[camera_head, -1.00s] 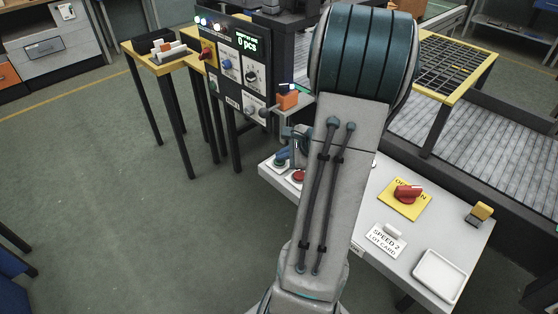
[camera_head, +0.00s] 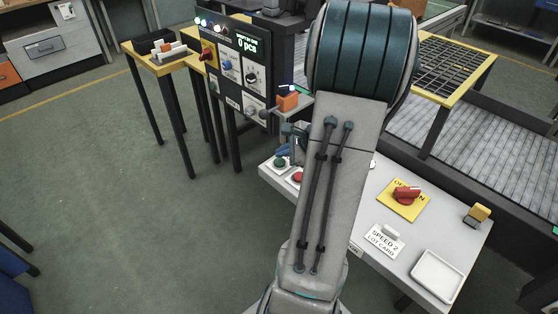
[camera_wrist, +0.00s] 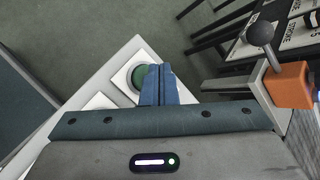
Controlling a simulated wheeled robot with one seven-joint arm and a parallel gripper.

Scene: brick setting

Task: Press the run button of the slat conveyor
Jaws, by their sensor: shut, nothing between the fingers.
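A green round button (camera_head: 281,162) on a white plate sits at the left corner of the light grey desk panel (camera_head: 340,232). It also shows in the wrist view (camera_wrist: 138,78), just left of the fingertips and partly covered by them. No label is readable on it. A red button (camera_head: 297,177) is beside it, partly hidden by my arm. My gripper (camera_head: 286,144) is shut and empty, its blue fingers just above the green button with a small gap. The wrist view shows the closed fingers (camera_wrist: 159,76). The slat conveyor (camera_head: 462,150) runs behind the panel.
A control box (camera_head: 238,68) reading 0 pcs stands behind, with an orange block (camera_head: 288,102) near my gripper.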

